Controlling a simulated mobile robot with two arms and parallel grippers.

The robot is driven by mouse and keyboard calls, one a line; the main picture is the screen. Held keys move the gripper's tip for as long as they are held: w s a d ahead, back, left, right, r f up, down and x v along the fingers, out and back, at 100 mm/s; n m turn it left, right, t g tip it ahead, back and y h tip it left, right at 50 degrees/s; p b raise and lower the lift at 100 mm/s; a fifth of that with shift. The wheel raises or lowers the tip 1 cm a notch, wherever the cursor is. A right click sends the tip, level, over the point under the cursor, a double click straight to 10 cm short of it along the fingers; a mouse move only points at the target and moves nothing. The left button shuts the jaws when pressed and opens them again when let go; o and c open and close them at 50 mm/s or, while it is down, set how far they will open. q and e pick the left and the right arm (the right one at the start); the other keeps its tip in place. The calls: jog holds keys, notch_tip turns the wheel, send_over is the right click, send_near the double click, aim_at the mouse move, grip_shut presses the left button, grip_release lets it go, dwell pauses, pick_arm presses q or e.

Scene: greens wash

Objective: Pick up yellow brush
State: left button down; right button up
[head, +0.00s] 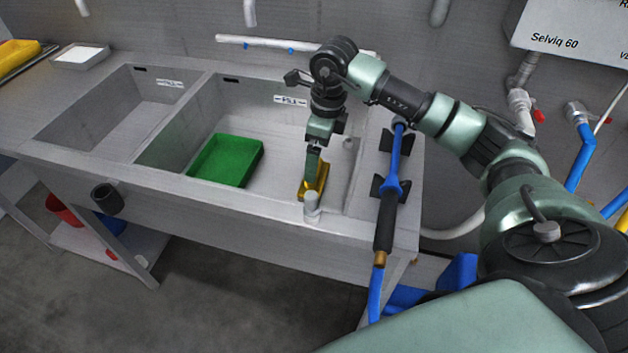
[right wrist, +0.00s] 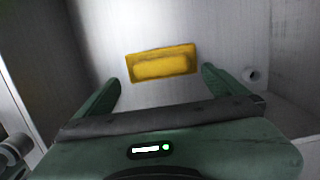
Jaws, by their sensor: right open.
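The yellow brush (head: 323,178) lies in the right basin of the sink, partly hidden behind my right gripper in the head view. In the right wrist view the brush (right wrist: 161,64) shows as a yellow block on the grey basin floor, ahead of the fingers and roughly between them. My right gripper (head: 312,165) points down into the basin over the brush. In the right wrist view the right gripper's fingers (right wrist: 160,82) are spread apart with nothing between the tips. My left gripper is not in view.
A green tray (head: 243,160) lies in the same basin, left of the brush. The left basin (head: 120,110) looks empty. A blue spray hose (head: 392,180) rests on the right rim, and a grey upright fitting (head: 312,205) stands at the front rim.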

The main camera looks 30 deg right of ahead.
jog(key=shift+w+a+f+p, duration=0.1)
jog(key=shift+w+f+p, duration=0.05)
jog(key=shift+f, duration=0.8)
jog(key=shift+w+a+f+p, duration=0.1)
jog(key=shift+w+f+p, duration=0.05)
jog(key=shift+f, duration=0.8)
jog(key=shift+w+f+p, duration=0.15)
jog(key=shift+f, duration=0.8)
jog(key=c, duration=1.4)
